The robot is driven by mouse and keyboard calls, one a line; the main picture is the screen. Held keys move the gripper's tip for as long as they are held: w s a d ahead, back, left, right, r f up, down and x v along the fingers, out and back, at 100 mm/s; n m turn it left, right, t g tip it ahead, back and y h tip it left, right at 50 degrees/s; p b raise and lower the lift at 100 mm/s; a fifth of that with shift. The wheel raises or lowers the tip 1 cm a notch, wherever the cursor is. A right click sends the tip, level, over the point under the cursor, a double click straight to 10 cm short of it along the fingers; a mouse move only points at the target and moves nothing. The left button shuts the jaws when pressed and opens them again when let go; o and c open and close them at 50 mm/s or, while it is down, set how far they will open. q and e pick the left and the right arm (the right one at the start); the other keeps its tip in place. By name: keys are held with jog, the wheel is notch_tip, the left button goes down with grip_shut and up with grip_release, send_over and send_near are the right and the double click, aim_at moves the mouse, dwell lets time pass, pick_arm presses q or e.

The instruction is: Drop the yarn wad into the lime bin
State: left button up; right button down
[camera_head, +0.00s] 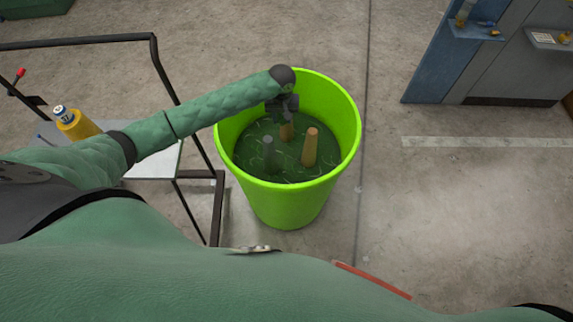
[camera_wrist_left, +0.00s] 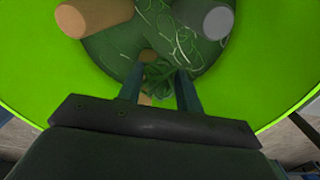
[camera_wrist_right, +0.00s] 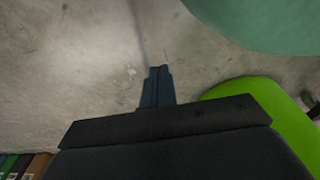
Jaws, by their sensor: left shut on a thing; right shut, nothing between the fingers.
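The lime bin (camera_head: 284,206) stands on the floor in the middle of the head view, with dark green contents, loose pale strands and several cones inside. My left gripper (camera_head: 284,108) is over the bin's opening, pointing down. In the left wrist view its fingers (camera_wrist_left: 160,88) are shut on the yarn wad (camera_wrist_left: 158,76), a green tangle of strands, with the bin's inside below. The wad is hidden or too small to make out in the head view. My right gripper (camera_wrist_right: 158,86) is shut and empty above bare floor, with the bin (camera_wrist_right: 272,104) at its right.
A blue and grey cabinet (camera_head: 470,50) stands at the upper right. The floor right of the bin is clear.

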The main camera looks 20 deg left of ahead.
pick_arm(q)
jog(key=o, duration=1)
jog(key=shift+o, duration=0.2)
pick_arm(e)
jog(key=shift+d, duration=0.1)
pick_arm(q)
jog(key=shift+r, duration=0.25)
notch_tip(320, 180, up, 6)
jog(key=shift+f+b, duration=0.1)
jog(key=shift+b, duration=1.1)
jog(key=shift+r, duration=0.75)
pick_arm(e)
jog(key=shift+w+a+r, duration=0.6)
jog(key=shift+w+r, duration=0.25)
jog(key=shift+w+a+r, duration=0.55)
jog(key=shift+w+r, duration=0.3)
jog(key=shift+d, duration=0.1)
